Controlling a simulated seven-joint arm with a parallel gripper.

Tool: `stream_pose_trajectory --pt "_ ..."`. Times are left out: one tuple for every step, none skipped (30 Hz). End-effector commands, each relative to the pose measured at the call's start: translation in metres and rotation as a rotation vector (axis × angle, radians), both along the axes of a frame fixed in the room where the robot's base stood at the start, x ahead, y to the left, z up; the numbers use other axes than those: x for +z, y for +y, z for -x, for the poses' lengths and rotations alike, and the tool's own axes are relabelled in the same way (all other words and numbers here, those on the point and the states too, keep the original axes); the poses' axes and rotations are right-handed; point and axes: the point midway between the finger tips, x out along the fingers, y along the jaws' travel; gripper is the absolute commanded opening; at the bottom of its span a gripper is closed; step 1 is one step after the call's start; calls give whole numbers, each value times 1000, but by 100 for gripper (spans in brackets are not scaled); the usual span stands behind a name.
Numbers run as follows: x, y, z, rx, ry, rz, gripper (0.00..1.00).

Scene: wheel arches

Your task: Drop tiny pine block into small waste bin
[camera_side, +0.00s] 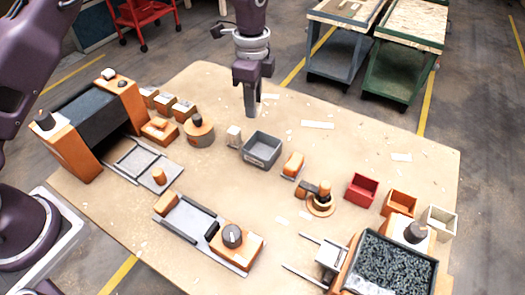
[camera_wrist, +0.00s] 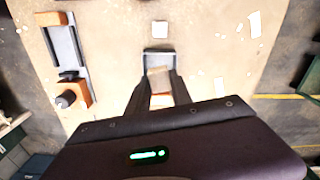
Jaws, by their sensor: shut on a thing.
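My gripper (camera_side: 250,115) points straight down in the side view, its fingertips just above and slightly left of the grey bin (camera_side: 262,160) in the picture. In the wrist view my gripper (camera_wrist: 158,73) is shut on a small tan piece, the pine block (camera_wrist: 158,69), held between the fingertips. The block appears against the near part of the bin (camera_wrist: 149,57), which is open-topped with a pale floor. In the side view the block cannot be made out. The fingers look clear of the bin, but the exact height is hard to tell.
Red (camera_side: 361,190) and orange (camera_side: 398,205) bins are farther right. The table behind the bin is mostly clear.

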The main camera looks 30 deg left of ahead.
Motion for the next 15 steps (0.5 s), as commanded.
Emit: stream_pose_trajectory --pt "3 -16 -1 -17 -3 -2 0" --pt "4 -24 0 -22 -2 -1 0" --pt "6 -31 0 -28 -1 0 0" --pt "7 -36 0 -31 -2 -1 0" --pt "7 -39 0 -33 -2 -1 0" --pt "6 -41 1 -35 -1 -1 0" --pt "4 -43 1 -36 1 -1 0" --pt "1 -43 1 -37 2 0 0" --pt "-4 -43 1 -37 3 -1 0" --pt "-8 -43 1 -37 2 0 0" --pt "-13 -43 1 -37 3 0 0" --pt "-20 -42 1 -37 3 -1 0" --pt "-24 -42 2 -37 3 -1 0" --pt "-29 -42 1 -37 2 -1 0" --pt "-34 -42 1 -37 1 -2 0"
